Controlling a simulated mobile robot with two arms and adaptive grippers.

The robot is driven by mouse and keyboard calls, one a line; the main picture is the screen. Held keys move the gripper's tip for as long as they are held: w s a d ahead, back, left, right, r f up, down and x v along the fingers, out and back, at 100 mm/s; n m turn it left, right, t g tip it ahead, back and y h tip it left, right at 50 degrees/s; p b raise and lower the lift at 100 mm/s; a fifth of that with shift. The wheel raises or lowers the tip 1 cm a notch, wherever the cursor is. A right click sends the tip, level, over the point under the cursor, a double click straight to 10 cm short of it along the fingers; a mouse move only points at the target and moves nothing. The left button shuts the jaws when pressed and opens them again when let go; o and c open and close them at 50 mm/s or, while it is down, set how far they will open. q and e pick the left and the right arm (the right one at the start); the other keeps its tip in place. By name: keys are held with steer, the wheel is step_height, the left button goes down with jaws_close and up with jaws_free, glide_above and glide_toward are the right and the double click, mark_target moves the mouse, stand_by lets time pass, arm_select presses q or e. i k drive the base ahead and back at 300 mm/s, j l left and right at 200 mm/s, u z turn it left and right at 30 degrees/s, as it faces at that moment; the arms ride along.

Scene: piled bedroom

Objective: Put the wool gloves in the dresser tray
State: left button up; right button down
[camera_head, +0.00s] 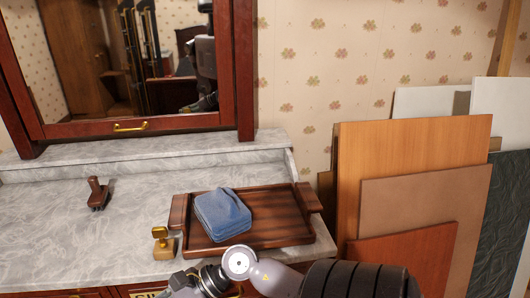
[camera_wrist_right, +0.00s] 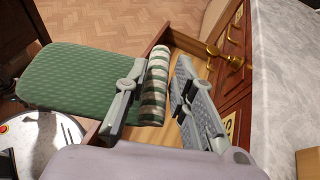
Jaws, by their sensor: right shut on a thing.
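The dresser tray (camera_head: 268,229), dark wood with raised end handles, lies on the marble dresser top in the head view. My right arm enters at the bottom, just in front of the tray; its fingers and the gloves are out of that view. My left gripper is not in view.
A folded blue cloth (camera_head: 222,213) lies in the tray's left part; its right part is bare. A brass-and-wood stamp (camera_head: 163,243) stands left of it, and a brown wooden object (camera_head: 97,193) farther left. An open drawer (camera_wrist_right: 190,66) shows below the dresser top. Boards (camera_head: 410,150) lean at right.

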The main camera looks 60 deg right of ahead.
mark_target(266, 214)
steer(key=k+l+u, duration=0.2)
steer(key=k+l, duration=0.5)
steer(key=l, duration=0.25)
steer(key=k+l+u, duration=0.25)
steer(key=k+l, duration=0.45)
steer(key=l, duration=0.15)
